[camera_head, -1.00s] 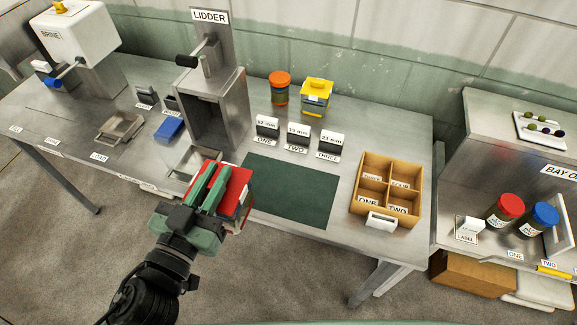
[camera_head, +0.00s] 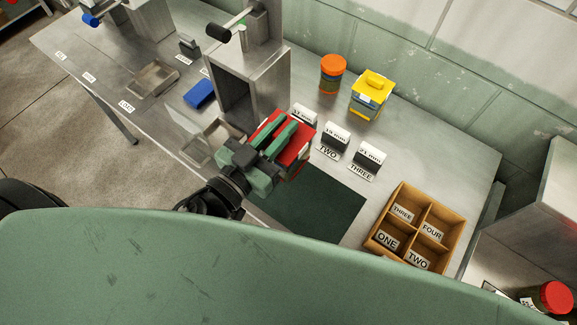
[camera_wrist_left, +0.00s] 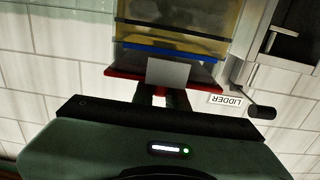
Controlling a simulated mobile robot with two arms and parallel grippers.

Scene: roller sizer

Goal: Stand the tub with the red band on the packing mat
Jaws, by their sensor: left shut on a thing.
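My left gripper (camera_head: 276,142) is shut on a tub with a red lid (camera_head: 302,141). In the left wrist view the tub's red lid (camera_wrist_left: 118,72), a blue band beside it and a yellowish body (camera_wrist_left: 180,28) show; I see no red band there. The held tub is over the bench by the left corner of the dark green packing mat (camera_head: 320,210), seemingly above the surface. Most of its body is hidden from the head by the lid and gripper. The visible mat is bare. My right gripper is not in view.
The steel lidder (camera_head: 250,75) stands just behind the held tub. Label stands (camera_head: 336,138) line the mat's far edge. A wooden divided box (camera_head: 412,222) is to the right.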

